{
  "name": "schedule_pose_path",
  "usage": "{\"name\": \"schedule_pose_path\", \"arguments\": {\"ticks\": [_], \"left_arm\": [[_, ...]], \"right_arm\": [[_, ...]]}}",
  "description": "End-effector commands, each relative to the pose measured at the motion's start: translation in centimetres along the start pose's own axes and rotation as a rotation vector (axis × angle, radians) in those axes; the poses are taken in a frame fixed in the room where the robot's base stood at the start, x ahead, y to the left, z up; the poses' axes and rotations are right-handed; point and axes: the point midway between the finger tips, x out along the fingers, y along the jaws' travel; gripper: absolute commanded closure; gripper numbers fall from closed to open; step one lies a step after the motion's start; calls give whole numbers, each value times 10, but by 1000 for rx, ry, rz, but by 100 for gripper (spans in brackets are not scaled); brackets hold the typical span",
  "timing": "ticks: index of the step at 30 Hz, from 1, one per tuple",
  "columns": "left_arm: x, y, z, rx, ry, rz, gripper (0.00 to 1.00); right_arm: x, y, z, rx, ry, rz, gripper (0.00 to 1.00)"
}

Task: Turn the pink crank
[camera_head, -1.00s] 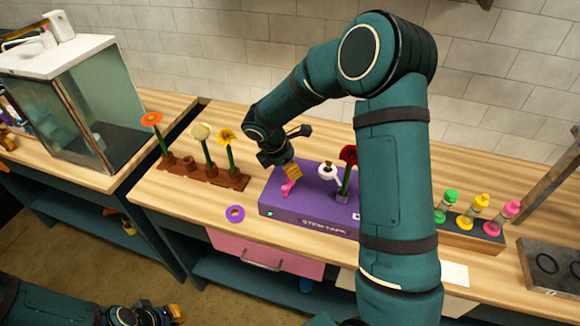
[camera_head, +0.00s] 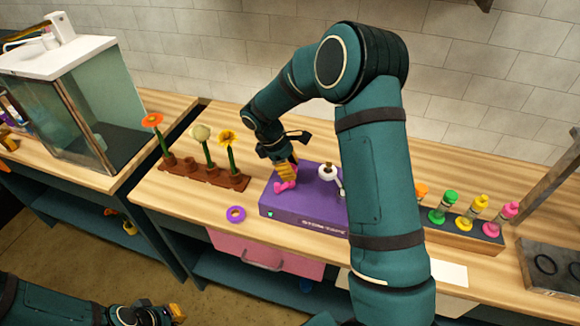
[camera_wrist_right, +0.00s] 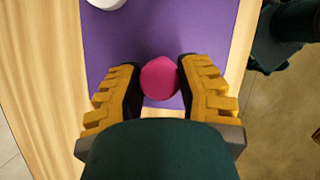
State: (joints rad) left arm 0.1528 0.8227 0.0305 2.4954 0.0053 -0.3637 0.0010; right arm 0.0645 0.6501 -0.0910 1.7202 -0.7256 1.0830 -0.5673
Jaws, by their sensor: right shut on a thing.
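The pink crank (camera_head: 283,186) sits at the left end of the purple stem-tape box (camera_head: 300,216) on the wooden counter. My right gripper (camera_head: 287,178) points down and is shut on the crank. In the right wrist view the round pink crank knob (camera_wrist_right: 160,78) is between the two yellow-padded fingers (camera_wrist_right: 158,92). The crank's lower part is partly hidden by the gripper. My left gripper (camera_head: 158,313) is low at the bottom left, away from the counter; its opening is unclear.
A brown flower rack (camera_head: 205,175) with several flowers stands left of the box. A purple ring (camera_head: 236,214) lies in front. A white spool (camera_head: 327,171) is on the box. Coloured bottles (camera_head: 462,218) stand at right. My right arm covers the box's right end.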

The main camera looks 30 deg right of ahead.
Motion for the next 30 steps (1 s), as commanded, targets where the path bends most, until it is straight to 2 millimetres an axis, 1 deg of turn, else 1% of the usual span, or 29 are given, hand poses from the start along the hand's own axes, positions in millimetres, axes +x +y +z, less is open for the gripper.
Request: {"name": "schedule_pose_path", "arguments": {"ticks": [9,18,24,30], "left_arm": [[-6,2,-1,0,0,1,100],[-9,3,-1,0,0,2,100],[-10,3,-1,0,0,2,100],[-11,4,-1,0,0,2,100]], "right_arm": [[2,-1,1,276,-5,-119,100],[2,-1,1,502,-7,-212,100],[3,-1,1,604,-6,-255,100],[3,-2,0,661,-7,-279,100]]}}
